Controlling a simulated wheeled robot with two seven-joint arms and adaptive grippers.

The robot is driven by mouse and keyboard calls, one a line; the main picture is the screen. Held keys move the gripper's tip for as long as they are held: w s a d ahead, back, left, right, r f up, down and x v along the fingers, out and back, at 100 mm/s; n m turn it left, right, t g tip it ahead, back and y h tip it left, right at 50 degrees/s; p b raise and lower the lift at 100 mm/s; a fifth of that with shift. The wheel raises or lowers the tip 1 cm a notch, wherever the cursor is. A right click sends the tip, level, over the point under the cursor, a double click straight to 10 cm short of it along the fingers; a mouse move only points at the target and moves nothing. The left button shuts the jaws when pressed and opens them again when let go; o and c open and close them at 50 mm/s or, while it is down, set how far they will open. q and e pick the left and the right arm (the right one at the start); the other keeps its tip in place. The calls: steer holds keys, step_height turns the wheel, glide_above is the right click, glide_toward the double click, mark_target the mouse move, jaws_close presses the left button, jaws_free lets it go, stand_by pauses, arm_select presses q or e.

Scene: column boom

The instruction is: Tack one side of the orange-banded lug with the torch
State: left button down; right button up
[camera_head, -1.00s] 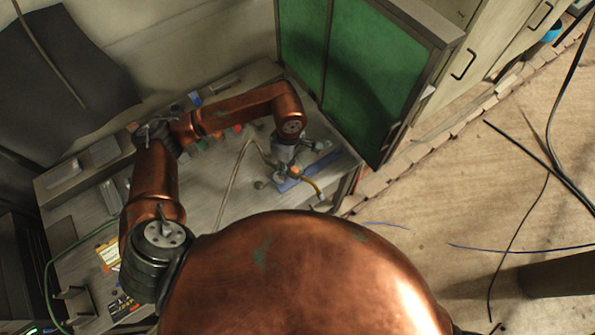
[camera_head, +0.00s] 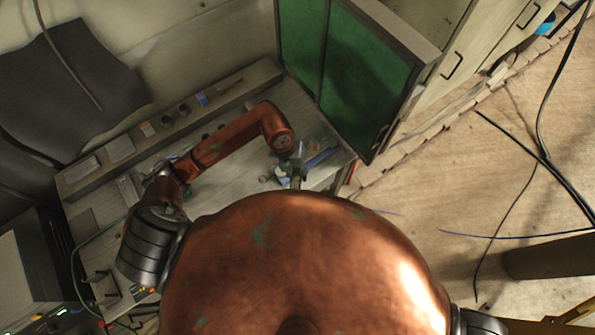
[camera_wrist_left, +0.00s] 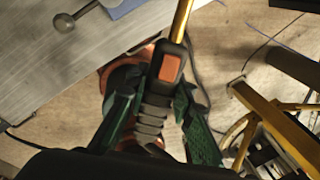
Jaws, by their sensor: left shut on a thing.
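The torch (camera_wrist_left: 151,115) has a black ribbed handle, an orange button and a brass neck (camera_wrist_left: 180,20) in the left wrist view. My left gripper (camera_wrist_left: 152,106) is shut on its handle, with a green finger on each side. The neck runs up out of the picture, so the tip is not seen. In the head view my left gripper (camera_head: 292,180) is at the near edge of the bench, partly hidden by my copper body. I cannot make out the orange-banded lug in either view. My right gripper is not in view.
The grey bench (camera_head: 228,160) carries a blue piece (camera_head: 322,158) and small items along its back ledge. A ball-ended rod (camera_wrist_left: 64,22) stands out at the bench in the wrist view. Green screens (camera_head: 355,75) border the bench at right. Cables (camera_head: 530,155) lie on the floor.

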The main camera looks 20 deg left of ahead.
arm_select(q)
steer(key=shift+w+d+f+b, duration=0.1)
steer(key=shift+w+f+b, duration=0.1)
steer(key=shift+f+b, duration=0.1)
steer(key=shift+w+d+f+b, duration=0.1)
steer(key=shift+w+f+b, duration=0.3)
steer(key=shift+f+b, duration=0.4)
steer(key=w+f+b, duration=0.1)
steer(key=f+b, duration=0.1)
steer(key=shift+w+d+f, duration=0.15)
steer(key=shift+w+f, duration=0.2)
steer(key=shift+w+f+b, duration=0.1)
steer(key=shift+f+b, duration=0.15)
steer(key=shift+b, duration=0.05)
steer(key=shift+w+d+f, duration=0.1)
steer(key=shift+w+f, duration=0.1)
steer(key=shift+f, duration=0.05)
